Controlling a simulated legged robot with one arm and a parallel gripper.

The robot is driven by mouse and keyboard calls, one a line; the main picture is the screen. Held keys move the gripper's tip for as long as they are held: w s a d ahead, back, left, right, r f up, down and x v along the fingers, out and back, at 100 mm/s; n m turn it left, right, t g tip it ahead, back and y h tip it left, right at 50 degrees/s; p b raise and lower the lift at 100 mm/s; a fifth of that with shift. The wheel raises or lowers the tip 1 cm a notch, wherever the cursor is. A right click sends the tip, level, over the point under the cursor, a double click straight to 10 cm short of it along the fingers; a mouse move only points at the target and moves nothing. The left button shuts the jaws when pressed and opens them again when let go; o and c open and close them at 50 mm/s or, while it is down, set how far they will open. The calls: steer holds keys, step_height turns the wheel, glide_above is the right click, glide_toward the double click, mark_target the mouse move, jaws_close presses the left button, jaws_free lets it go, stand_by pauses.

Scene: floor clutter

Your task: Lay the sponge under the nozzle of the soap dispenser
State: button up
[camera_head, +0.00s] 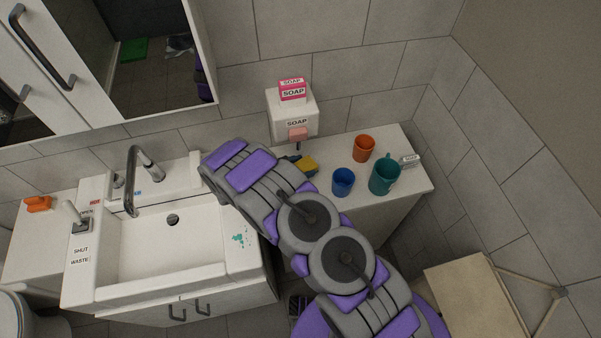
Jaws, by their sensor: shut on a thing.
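A white soap dispenser (281,112) is fixed to the tiled wall, with a pink push plate (297,133) at its front. Its small dark nozzle (298,146) points down below the plate. The sponge (308,164), yellow with a dark side, shows over the counter just below and slightly right of the nozzle. My gripper (299,163) is shut on the sponge. Most of the gripper is hidden behind my arm. I cannot tell whether the sponge touches the counter.
A pink soap box (292,91) sits atop the dispenser. The sink (150,250) is left.

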steer(key=f, duration=0.2)
steer(key=a+f, duration=0.1)
steer(key=f, duration=0.1)
steer(key=shift+w+f, duration=0.15)
steer(key=shift+f, duration=0.05)
steer(key=shift+d+r, duration=0.1)
steer(key=shift+d, duration=0.1)
steer(key=shift+d, duration=0.1)
steer(key=o, duration=1)
steer(key=shift+a, duration=0.2)
